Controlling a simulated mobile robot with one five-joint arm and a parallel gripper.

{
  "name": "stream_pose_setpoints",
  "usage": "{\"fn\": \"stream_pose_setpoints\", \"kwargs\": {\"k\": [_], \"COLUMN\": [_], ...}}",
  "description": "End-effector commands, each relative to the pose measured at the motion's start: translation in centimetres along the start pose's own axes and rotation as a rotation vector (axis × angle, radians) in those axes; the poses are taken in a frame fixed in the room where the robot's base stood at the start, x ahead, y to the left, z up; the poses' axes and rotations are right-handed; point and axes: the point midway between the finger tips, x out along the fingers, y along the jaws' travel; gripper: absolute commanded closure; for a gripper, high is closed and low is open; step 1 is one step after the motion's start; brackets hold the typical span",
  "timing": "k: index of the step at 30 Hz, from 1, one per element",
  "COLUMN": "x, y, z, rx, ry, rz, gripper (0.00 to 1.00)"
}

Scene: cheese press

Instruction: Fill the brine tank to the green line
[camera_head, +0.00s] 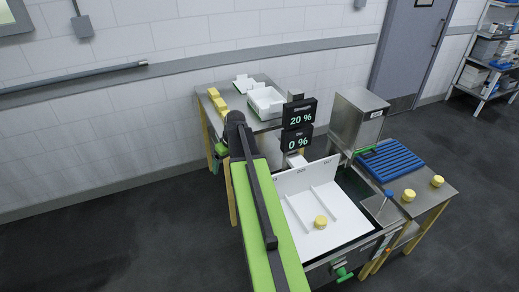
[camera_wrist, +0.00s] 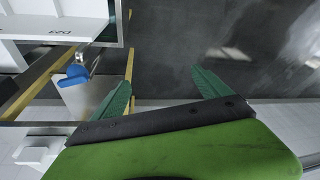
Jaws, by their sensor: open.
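In the wrist view my gripper (camera_wrist: 163,92) is open, its two green fingers spread with nothing between them. A blue handle (camera_wrist: 74,76) on a small metal fitting is left of the left finger, apart from it. In the head view a display stack (camera_head: 298,127) reads 20 % above and 0 % below; its small labels are unreadable. A steel box-shaped vessel (camera_head: 357,118) stands right of it. I cannot tell for sure which vessel is the brine tank, and no liquid or green fill line is clearly visible. My arm hides part of the bench.
A white tray (camera_head: 322,222) holds a yellow cheese piece (camera_head: 321,221). A blue slatted rack (camera_head: 391,160) and yellow pieces (camera_head: 409,195) are on the right bench. A green handle (camera_head: 343,274) is at the front. A back bench (camera_head: 235,115) holds white trays. Floor (camera_head: 110,225) at left is clear.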

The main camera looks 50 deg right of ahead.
Motion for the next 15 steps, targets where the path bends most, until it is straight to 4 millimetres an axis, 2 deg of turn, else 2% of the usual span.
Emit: {"fn": "stream_pose_setpoints", "kwargs": {"k": [1,3,6,9,15], "x": [-2.8,-4.7,-6.6,-7.5,-7.2], "y": [5.6,11.1,16.5,19.1,19.5], "z": [-0.3,0.5,1.9,2.9,3.2], "rx": [0.018,0.020,0.019,0.016,0.013], "ry": [0.035,0.076,0.115,0.133,0.137], "rz": [0.014,0.034,0.059,0.075,0.077], "gripper": [0.13,0.13,0.13,0.13,0.13]}}
